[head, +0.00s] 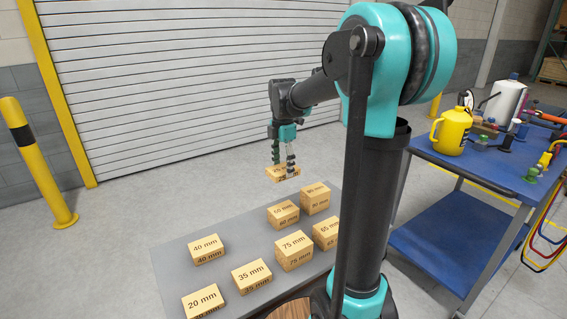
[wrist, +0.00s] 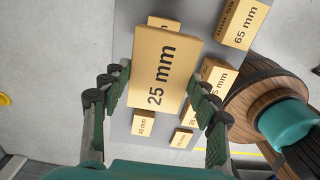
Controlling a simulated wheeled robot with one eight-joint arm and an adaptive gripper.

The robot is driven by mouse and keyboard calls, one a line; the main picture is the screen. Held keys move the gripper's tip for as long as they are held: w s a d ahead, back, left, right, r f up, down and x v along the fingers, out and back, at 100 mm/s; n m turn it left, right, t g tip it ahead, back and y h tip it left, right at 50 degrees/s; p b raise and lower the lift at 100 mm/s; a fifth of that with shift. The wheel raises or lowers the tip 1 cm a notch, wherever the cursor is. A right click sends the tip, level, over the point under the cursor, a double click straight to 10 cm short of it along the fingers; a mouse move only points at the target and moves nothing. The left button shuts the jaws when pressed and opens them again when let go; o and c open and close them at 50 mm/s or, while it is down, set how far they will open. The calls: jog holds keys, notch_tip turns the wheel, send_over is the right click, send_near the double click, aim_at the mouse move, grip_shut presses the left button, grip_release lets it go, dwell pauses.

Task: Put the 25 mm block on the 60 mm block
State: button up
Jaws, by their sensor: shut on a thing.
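My gripper (head: 282,160) is shut on the 25 mm block (wrist: 158,75), a flat wooden block with its label facing the wrist camera. In the head view the held block (head: 284,174) hangs in the air above the far part of the grey table. The 60 mm block (head: 283,214) appears to be the wooden block on the table below it, left of a taller one; its label is small. In the wrist view the held block covers much of the table, and I cannot tell which block there is the 60 mm one.
The grey table (head: 222,280) also bears blocks marked 40 mm (head: 206,248), 35 mm (head: 251,276), 20 mm (head: 204,301), 75 mm (head: 294,250) and 65 mm (head: 326,233). A blue cart (head: 480,172) with bottles and tools stands at right. A yellow post (head: 38,165) stands at left.

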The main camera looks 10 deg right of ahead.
jog(key=shift+f, duration=5.9)
jog(key=shift+f, duration=0.2)
jog(key=shift+f, duration=1.2)
jog(key=o, duration=1.3)
jog(key=shift+c, duration=0.2)
notch_tip(320, 180, up, 8)
